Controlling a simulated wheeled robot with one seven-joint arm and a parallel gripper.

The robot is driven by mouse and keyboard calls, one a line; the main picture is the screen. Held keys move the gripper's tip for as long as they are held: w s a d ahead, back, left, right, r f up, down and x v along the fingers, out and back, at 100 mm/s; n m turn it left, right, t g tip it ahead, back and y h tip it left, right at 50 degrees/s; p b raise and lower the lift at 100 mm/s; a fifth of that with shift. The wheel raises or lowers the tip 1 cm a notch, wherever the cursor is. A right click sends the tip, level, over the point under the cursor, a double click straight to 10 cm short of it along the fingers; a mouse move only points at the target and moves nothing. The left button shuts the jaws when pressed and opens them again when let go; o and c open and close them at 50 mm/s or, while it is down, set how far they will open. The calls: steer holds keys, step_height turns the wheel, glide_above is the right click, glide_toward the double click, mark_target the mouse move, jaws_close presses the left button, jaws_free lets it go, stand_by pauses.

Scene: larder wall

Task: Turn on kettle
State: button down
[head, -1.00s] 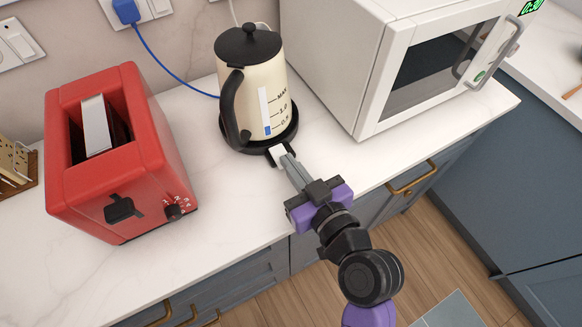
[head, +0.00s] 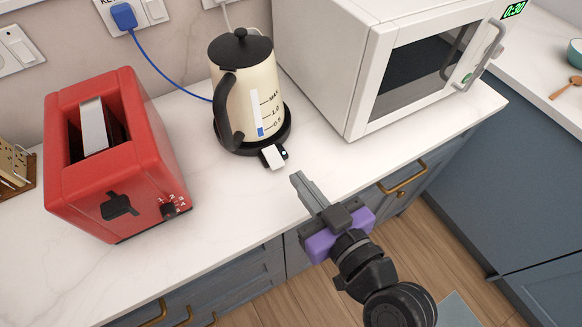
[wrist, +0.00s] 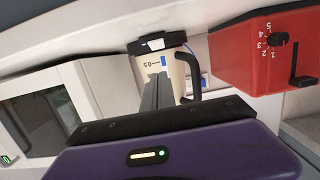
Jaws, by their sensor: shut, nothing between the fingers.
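The cream kettle (head: 262,105) with black lid and handle stands upright on its black base (head: 240,147) on the counter. A white switch lever (head: 271,157) sticks out from the base's front, with a small bright spot at its right on a dark part. In the wrist view the kettle (wrist: 182,82) appears beyond my fingers, with the lever (wrist: 157,44) above the fingertips. My gripper (head: 297,177) is shut and empty, just in front of and to the right of the lever, with a visible gap between them.
A red toaster (head: 117,160) stands left of the kettle and a white microwave (head: 345,70) stands to its right. A blue cable runs from a wall plug (head: 124,16) behind the kettle. The counter's front strip (head: 240,210) is clear.

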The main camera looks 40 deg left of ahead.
steer(key=v, duration=0.3)
steer(key=shift+s+d+f+b, duration=0.15)
steer(key=shift+d+f+b, duration=0.1)
steer(key=shift+d+b, duration=0.05)
stand_by(0.4)
